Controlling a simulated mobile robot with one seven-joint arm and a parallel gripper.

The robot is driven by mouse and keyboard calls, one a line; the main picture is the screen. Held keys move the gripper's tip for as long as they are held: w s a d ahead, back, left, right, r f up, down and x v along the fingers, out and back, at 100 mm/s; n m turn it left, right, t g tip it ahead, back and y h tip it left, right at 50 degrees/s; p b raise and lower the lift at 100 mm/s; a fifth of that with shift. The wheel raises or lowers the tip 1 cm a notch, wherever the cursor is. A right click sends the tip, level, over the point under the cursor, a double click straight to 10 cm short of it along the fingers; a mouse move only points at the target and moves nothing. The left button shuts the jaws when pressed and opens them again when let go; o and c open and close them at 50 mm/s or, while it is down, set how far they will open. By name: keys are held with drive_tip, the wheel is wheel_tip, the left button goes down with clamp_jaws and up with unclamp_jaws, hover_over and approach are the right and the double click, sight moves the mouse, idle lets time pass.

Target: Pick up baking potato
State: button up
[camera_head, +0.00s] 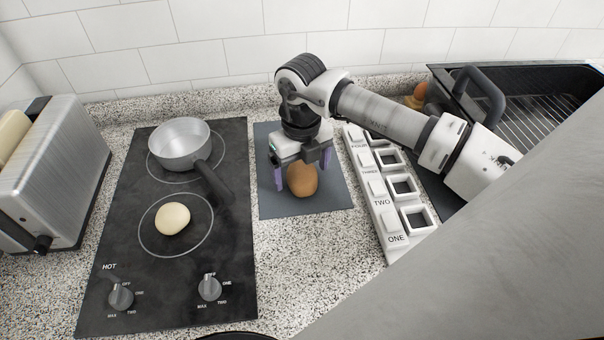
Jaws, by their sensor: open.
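A brown baking potato (302,180) rests on a dark grey mat (285,210) on the counter. My gripper (301,182) is above the potato and points down, with its purple fingers on either side of it. The fingers are open, one at the potato's left and one at its right. The potato's top is partly hidden by my gripper. I cannot tell whether either finger touches it.
A black cooktop (120,255) at the left holds a metal saucepan (180,146) and a pale round item (172,218). A toaster (50,170) stands at far left. A white labelled rack (385,215) is close at the right, below my arm.

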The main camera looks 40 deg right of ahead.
drive_tip(key=c, duration=1.1)
drive_tip(key=shift+c, duration=0.2)
